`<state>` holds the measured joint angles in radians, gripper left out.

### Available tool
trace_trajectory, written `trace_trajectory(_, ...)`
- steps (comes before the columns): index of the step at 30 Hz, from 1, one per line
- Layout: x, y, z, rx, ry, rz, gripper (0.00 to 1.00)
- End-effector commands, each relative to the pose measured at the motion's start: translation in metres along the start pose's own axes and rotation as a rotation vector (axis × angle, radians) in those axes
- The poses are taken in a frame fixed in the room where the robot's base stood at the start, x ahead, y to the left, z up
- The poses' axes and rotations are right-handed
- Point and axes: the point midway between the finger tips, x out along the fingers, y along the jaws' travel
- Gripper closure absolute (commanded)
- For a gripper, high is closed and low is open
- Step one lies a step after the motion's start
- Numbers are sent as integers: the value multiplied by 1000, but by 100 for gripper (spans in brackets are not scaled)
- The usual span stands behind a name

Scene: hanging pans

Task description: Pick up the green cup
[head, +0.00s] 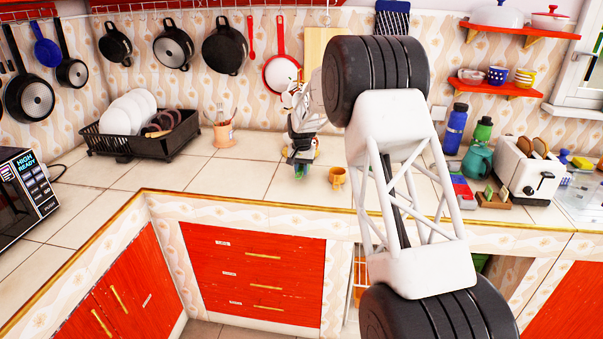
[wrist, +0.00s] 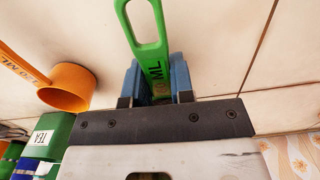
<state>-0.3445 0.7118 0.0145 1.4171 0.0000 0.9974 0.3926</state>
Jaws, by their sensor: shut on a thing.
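The green cup (wrist: 151,52) is a measuring cup with a long looped handle marked "ML". In the wrist view my gripper (wrist: 158,84) is shut on its handle, with one blue finger pad on each side. The cup's bowl is hidden behind the gripper. In the head view my gripper (head: 301,160) is low over the counter, and a bit of green (head: 299,174) shows at its tips. I cannot tell whether the cup touches the counter.
An orange measuring cup (wrist: 72,86) stands close by on the left in the wrist view; in the head view (head: 337,178) it is right of my gripper. A black dish rack (head: 150,147) is at left. A toaster (head: 528,172) is at right. The counter's front is clear.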

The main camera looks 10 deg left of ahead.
Motion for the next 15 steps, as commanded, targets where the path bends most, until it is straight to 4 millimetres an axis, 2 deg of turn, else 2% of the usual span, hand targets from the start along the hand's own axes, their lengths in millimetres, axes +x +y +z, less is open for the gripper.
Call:
trace_trajectory(5, -12, 0, 0, 0, 0, 0, 100)
trace_trajectory(15, -14, 8, 19, 0, -1, 0, 100)
